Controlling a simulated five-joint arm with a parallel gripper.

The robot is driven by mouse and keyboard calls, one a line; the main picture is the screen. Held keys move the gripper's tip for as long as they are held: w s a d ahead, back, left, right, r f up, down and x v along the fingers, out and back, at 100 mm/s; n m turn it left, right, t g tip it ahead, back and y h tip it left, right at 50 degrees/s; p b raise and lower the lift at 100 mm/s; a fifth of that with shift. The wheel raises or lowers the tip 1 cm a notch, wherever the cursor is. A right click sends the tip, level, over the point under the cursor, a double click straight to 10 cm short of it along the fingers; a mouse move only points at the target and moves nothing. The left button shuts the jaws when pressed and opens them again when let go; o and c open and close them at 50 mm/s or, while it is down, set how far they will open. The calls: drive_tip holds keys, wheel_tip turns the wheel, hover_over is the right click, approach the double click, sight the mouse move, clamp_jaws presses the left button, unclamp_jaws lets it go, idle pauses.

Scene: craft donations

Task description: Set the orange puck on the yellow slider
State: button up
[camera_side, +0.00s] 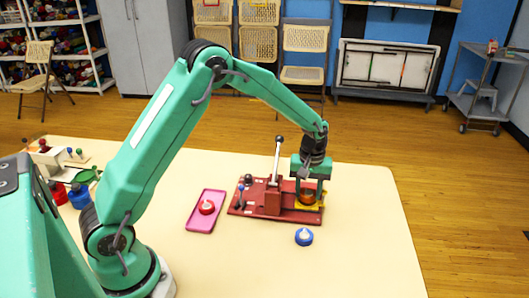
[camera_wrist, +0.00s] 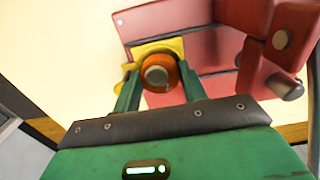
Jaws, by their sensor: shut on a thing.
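The orange puck (camera_wrist: 172,72) is between the two green fingers of my gripper (camera_wrist: 158,88) in the wrist view. My gripper is shut on it. In the side view the puck (camera_side: 307,197) shows small between the fingers of my gripper (camera_side: 308,193), right at the yellow slider (camera_side: 312,207). The yellow slider (camera_wrist: 141,51) shows behind and around the puck in the wrist view. It sits at the right end of a dark red fixture (camera_side: 246,208). The fingers hide part of the slider, and I cannot tell whether the puck touches it.
A lever with a dark knob (camera_side: 279,140) stands upright on the fixture close to my gripper. A pink tray (camera_side: 197,223) with a red puck (camera_side: 207,207) lies to the left. The table's right side is clear.

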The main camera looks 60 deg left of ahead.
sight(308, 193)
drive_tip(key=shift+r, duration=0.8)
idle(0.4)
drive_tip(key=shift+f, duration=0.85)
idle(1.0)
drive_tip(key=o, duration=0.7)
drive_tip(key=shift+r, duration=0.1)
wheel_tip(308, 193, up, 11)
drive_tip(key=shift+f, duration=0.1)
idle(1.2)
idle(0.4)
